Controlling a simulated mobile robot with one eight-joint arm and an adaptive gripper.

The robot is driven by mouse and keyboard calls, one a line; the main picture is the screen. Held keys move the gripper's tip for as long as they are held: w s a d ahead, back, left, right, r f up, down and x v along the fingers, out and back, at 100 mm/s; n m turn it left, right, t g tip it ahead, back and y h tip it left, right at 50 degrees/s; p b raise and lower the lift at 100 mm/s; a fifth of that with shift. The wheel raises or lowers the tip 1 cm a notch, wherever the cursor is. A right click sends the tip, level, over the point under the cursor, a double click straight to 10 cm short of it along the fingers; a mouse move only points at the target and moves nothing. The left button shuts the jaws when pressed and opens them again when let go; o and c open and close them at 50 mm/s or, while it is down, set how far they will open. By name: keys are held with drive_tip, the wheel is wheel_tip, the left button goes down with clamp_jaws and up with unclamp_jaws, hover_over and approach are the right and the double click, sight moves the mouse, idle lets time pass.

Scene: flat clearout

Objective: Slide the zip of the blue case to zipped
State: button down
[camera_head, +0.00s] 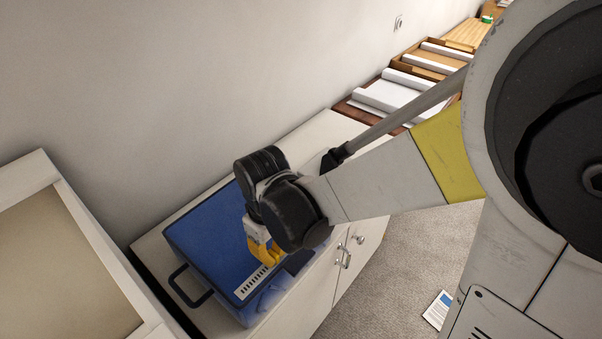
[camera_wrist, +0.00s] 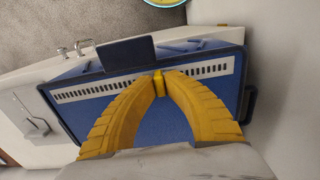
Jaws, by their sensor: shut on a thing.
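The blue case (camera_head: 205,235) lies flat on a white cabinet, and it fills the middle of the wrist view (camera_wrist: 150,125). A white zip strip with black teeth (camera_head: 250,283) runs along its front side; it also shows in the wrist view (camera_wrist: 95,89). My gripper (camera_head: 268,260) is over this strip, its yellow fingers closed together at the tips in the wrist view (camera_wrist: 159,76). They are shut on a small zip slider (camera_wrist: 158,86), mostly hidden between the tips, a little right of the strip's middle there.
A black handle (camera_head: 188,288) sticks out from the case's end. A dark panel (camera_wrist: 126,53) stands beside the strip. The white cabinet (camera_head: 318,290) has metal handles on its front. A pale framed box (camera_head: 70,260) stands at left.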

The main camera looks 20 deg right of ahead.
sight(248, 286)
drive_tip(key=shift+a, duration=0.15)
drive_tip(key=shift+s+a, duration=0.6)
drive_tip(key=shift+a, duration=0.2)
drive_tip(key=shift+s+a, duration=0.55)
drive_tip(key=shift+a, duration=0.2)
drive_tip(key=shift+s+a, duration=0.55)
drive_tip(key=shift+a, duration=0.3)
drive_tip(key=shift+s+a, duration=0.55)
drive_tip(key=shift+a, duration=0.3)
drive_tip(key=c, duration=1.3)
unclamp_jaws()
drive_tip(key=shift+o, duration=0.2)
wheel_tip(248, 286, up, 6)
drive_tip(key=p, duration=0.5)
